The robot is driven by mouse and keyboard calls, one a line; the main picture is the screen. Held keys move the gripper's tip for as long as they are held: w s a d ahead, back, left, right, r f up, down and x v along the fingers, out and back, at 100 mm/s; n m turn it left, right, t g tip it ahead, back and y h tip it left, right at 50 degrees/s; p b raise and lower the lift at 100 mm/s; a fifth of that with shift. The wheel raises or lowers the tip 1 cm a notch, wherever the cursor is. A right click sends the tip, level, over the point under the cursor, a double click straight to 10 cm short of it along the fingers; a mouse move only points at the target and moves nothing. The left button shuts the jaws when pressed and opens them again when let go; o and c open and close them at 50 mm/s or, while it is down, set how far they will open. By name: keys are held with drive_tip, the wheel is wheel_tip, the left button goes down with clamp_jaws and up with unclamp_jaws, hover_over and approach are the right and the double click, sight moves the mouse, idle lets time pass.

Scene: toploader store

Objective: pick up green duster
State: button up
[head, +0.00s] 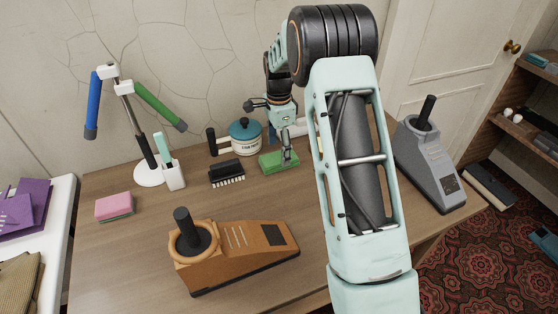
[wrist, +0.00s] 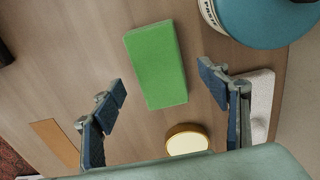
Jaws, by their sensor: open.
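The green duster (head: 270,163) is a plain green block lying flat on the wooden table, in front of the jar. It also shows in the wrist view (wrist: 156,64), in the upper middle. My gripper (head: 287,155) is above the duster in the head view, pointing down. In the wrist view my gripper (wrist: 163,84) is open, with one finger to the left of the duster and one to the right. There is a visible gap on both sides and nothing is held. The finger and arm hide part of the duster in the head view.
A blue-lidded jar (head: 245,139) stands close behind the duster. A black brush (head: 227,172) lies to its left. A round gold-rimmed thing (wrist: 187,140) is near it in the wrist view. An orange joystick (head: 235,254) stands in front and a grey one (head: 432,165) at right.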

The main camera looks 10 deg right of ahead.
drive_tip(key=shift+f, duration=1.4)
drive_tip(key=c, duration=1.2)
drive_tip(key=shift+r, duration=0.15)
drive_tip(key=shift+c, duration=0.2)
drive_tip(key=shift+r, duration=0.25)
wheel_tip(320, 180, up, 2)
drive_tip(key=shift+r, duration=0.1)
drive_tip(key=s+r, duration=1)
drive_tip(key=s, duration=0.4)
drive_tip(key=shift+a, duration=0.4)
